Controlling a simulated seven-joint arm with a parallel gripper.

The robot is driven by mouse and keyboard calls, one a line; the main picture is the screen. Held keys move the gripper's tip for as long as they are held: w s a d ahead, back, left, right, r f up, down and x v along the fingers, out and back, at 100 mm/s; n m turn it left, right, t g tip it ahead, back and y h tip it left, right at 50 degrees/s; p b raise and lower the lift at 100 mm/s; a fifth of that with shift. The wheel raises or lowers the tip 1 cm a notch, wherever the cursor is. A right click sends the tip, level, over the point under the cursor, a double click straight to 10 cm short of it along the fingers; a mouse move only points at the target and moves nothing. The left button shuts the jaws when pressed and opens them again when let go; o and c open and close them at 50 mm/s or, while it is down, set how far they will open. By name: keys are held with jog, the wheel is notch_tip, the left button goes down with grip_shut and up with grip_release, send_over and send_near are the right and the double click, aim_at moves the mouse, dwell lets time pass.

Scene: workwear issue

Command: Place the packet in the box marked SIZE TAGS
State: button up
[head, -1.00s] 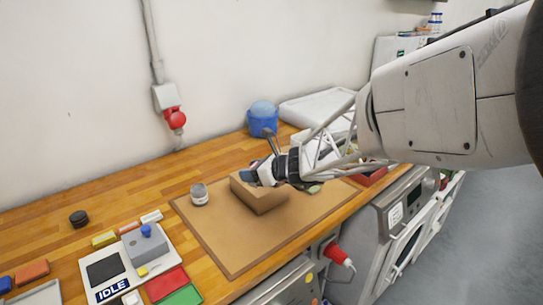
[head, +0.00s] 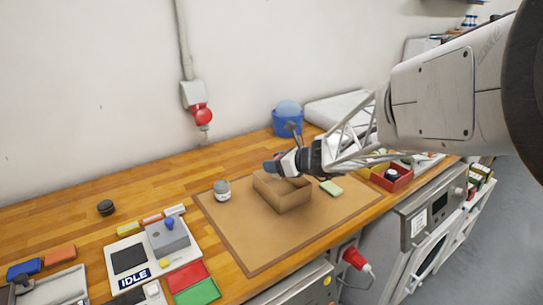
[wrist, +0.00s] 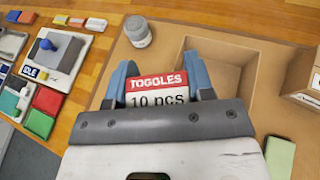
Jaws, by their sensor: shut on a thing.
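My gripper (wrist: 160,88) is shut on a packet (wrist: 157,91), a white card with a red band that reads "TOGGLES 10 pcs". In the head view my gripper (head: 272,165) is above the rear left edge of an open cardboard box (head: 288,201); the packet is hard to make out there. In the wrist view the box (wrist: 222,68) lies to the right of the packet and looks empty where its floor shows. No SIZE TAGS marking can be read in either view.
A grey-lidded jar (head: 222,191) stands left of the box on a brown mat (head: 245,245). A green block (head: 331,188) lies right of it. Another cardboard piece (wrist: 306,75) is cut off at the wrist view's right edge. A red bin (head: 392,181) stands farther right.

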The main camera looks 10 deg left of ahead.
jog(key=w+a, duration=0.2)
jog(key=w, duration=0.4)
jog(key=w+a+f, duration=0.1)
jog(key=w+a, duration=0.2)
jog(key=w, duration=0.3)
jog(key=shift+w+a, duration=0.25)
jog(key=shift+a, duration=0.05)
jog(key=shift+f, duration=0.25)
jog(key=shift+f, duration=1.65)
jog(key=shift+f, duration=0.6)
jog(key=o, duration=0.9)
jog(key=shift+r, duration=0.1)
jog(key=v, duration=0.8)
jog(key=r+v, duration=0.1)
jog(key=v, duration=0.3)
jog(key=shift+r, duration=0.1)
